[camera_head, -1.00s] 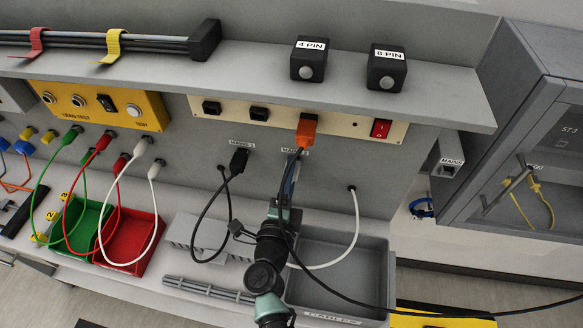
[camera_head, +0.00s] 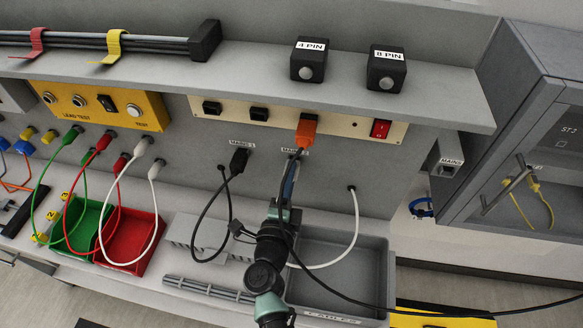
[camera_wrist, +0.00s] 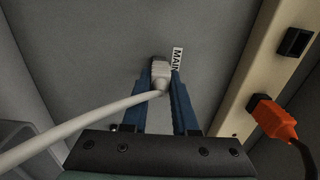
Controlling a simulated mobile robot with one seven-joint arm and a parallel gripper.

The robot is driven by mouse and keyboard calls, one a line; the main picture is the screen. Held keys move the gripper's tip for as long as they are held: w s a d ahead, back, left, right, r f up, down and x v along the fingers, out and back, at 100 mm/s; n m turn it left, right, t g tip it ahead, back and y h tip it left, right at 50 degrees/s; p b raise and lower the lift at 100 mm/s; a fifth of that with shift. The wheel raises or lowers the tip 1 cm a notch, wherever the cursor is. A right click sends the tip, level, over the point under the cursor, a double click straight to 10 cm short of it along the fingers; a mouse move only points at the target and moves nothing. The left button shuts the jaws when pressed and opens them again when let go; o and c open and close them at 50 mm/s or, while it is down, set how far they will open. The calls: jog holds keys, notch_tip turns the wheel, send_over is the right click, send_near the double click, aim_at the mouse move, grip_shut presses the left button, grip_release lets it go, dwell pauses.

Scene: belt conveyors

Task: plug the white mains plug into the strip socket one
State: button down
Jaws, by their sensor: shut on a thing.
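The white mains plug (camera_wrist: 160,74) is between the two blue fingers of my gripper (camera_wrist: 157,80), which is shut on it. Its front is at the grey back panel beside a MAINS label (camera_wrist: 177,60); I cannot tell if it is seated there. In the head view my gripper (camera_head: 295,160) is below the orange plug, and the white plug is hidden.
An orange plug (camera_head: 306,130) sits in the strip, left of a red switch (camera_head: 380,128). A black plug (camera_head: 239,160) is in the panel to the left. A shelf (camera_head: 250,75) overhangs the strip. A grey tray (camera_head: 385,275) lies below; a black cable crosses near my arm.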

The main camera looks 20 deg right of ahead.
dwell(0.3)
jog(key=shift+p+v, duration=0.85)
jog(key=shift+v, duration=1.7)
jog(key=shift+r, duration=0.1)
